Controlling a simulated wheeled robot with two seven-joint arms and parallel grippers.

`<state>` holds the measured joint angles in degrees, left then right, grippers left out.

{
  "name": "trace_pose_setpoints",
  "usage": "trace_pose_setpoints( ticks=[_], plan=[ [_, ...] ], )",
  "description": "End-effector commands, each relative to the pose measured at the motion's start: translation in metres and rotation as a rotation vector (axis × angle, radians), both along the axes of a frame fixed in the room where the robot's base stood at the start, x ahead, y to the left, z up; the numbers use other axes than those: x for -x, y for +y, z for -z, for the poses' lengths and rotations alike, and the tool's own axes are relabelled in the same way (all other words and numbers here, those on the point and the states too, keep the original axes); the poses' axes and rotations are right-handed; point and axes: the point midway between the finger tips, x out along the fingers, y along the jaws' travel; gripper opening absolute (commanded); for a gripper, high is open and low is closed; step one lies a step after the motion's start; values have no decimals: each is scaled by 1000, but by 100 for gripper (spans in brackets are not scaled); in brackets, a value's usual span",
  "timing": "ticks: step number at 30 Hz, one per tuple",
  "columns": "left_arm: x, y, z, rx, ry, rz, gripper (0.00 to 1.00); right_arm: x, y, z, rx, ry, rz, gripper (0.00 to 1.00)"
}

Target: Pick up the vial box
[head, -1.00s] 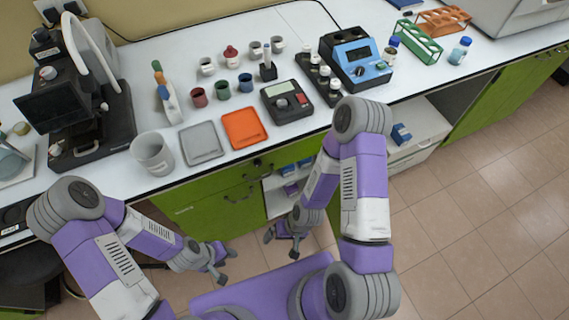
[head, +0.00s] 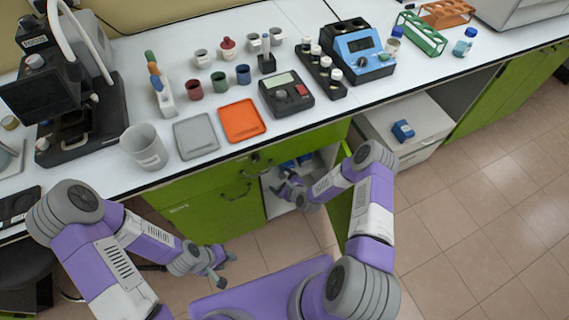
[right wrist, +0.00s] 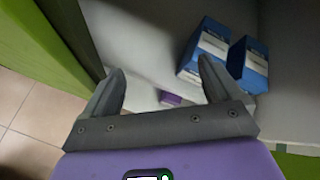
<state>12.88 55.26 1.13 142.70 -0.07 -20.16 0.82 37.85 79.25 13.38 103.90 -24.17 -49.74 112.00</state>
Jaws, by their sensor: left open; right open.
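Two blue-and-white boxes stand side by side inside the open cabinet: the left box (right wrist: 203,50) and the right box (right wrist: 248,64) in the right wrist view. A small purple box (right wrist: 171,98) shows lower down, between my fingers. I cannot tell which is the vial box. My right gripper (right wrist: 160,70) is open and empty at the cabinet opening, its right finger overlapping the left blue box in the picture. In the head view my right gripper (head: 286,186) partly hides the cabinet's contents. My left gripper (head: 226,268) is open and empty in front of the green cabinet.
The open green cabinet door (right wrist: 45,50) is left of my right gripper in the wrist view. Another blue box (head: 403,130) sits on a white drawer unit (head: 425,125). The worktop above holds a grey tray (head: 196,136), an orange tray (head: 242,121) and instruments.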

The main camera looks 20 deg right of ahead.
Motion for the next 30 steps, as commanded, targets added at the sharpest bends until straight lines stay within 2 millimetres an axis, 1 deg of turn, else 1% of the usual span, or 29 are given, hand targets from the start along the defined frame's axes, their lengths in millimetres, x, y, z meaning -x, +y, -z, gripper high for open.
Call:
trace_pose_setpoints(
  ticks=[1, 3, 6, 10, 14, 17, 23, 27, 30],
  plan=[
    [0, 0, 5, 0, 0, 0, 43, -8, -12, 9, -83, -24, 95, 92],
    [0, 0, 8, 0, 0, 0, 43, -18, -27, 13, -191, -56, 204, 92],
    [0, 0, 11, 0, 0, 0, 43, -27, -42, 16, -315, -96, 315, 92],
    [0, 0, 13, 0, 0, 0, 43, -32, -55, 19, -411, -128, 395, 92],
    [0, 0, 16, 0, 0, 0, 43, -38, -59, 21, -444, -140, 419, 92],
    [0, 0, 20, 0, 0, 0, 43, -48, -58, 26, -446, -141, 420, 92],
    [0, 0, 31, 0, 0, 0, 43, -71, -58, 33, -444, -142, 417, 92],
    [0, 0, 42, 0, 0, 0, 43, -91, -58, 42, -443, -140, 417, 92],
    [0, 0, 46, 0, 0, 0, 43, -100, -57, 45, -444, -139, 419, 92]
  ],
)
